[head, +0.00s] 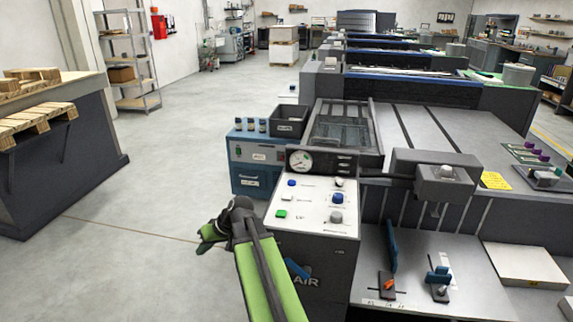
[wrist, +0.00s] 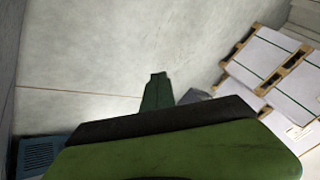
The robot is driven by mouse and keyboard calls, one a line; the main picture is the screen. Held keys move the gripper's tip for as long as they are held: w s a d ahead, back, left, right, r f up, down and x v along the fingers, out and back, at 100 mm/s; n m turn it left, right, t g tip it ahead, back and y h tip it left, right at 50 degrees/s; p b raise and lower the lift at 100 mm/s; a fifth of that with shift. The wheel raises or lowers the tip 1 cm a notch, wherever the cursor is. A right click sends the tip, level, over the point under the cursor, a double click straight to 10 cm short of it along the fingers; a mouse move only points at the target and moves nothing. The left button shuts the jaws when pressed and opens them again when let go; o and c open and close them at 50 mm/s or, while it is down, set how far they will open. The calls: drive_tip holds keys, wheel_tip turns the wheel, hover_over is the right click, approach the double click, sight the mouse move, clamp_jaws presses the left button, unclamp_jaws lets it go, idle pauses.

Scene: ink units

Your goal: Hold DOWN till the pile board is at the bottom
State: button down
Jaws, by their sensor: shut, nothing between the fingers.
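A control panel (head: 310,205) with a white sloping face stands right of my gripper. On its left are a blue button (head: 291,183), a white button (head: 288,198) and a green button (head: 282,214); on its right are several knobs. The labels are too small to read, so I cannot tell which is DOWN. My gripper (head: 206,234) is shut and empty, left of the panel and apart from it. Its green finger shows in the wrist view (wrist: 157,92). I cannot pick out the pile board for sure.
A blue box unit (head: 254,165) and a gauge (head: 301,160) sit behind the panel. The long press (head: 440,130) fills the right. A bench with pallets (head: 40,125) stands at left, with open floor between. The wrist view shows white stacks on pallets (wrist: 262,55).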

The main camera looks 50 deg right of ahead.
drive_tip(key=s+d+r+m+t+h+p, duration=0.1)
drive_tip(key=s+d+r+m+p, duration=0.15)
drive_tip(key=d+r+p, duration=0.55)
drive_tip(key=s+d+r+m+t+h+p, duration=0.1)
drive_tip(key=s+d+r+p, duration=0.3)
drive_tip(key=d+r, duration=0.55)
wheel_tip(320, 180, up, 9)
drive_tip(key=m+t+h+p, duration=0.1)
drive_tip(key=m+p, duration=0.1)
drive_tip(key=p, duration=0.7)
hover_over(289, 197)
drive_tip(key=shift+f, duration=0.1)
drive_tip(key=shift+f, duration=0.1)
wheel_tip(289, 197, down, 9)
drive_tip(key=b, duration=0.9)
drive_tip(key=shift+r, duration=0.2)
drive_tip(key=shift+f+b, duration=0.35)
drive_tip(key=shift+f, duration=0.05)
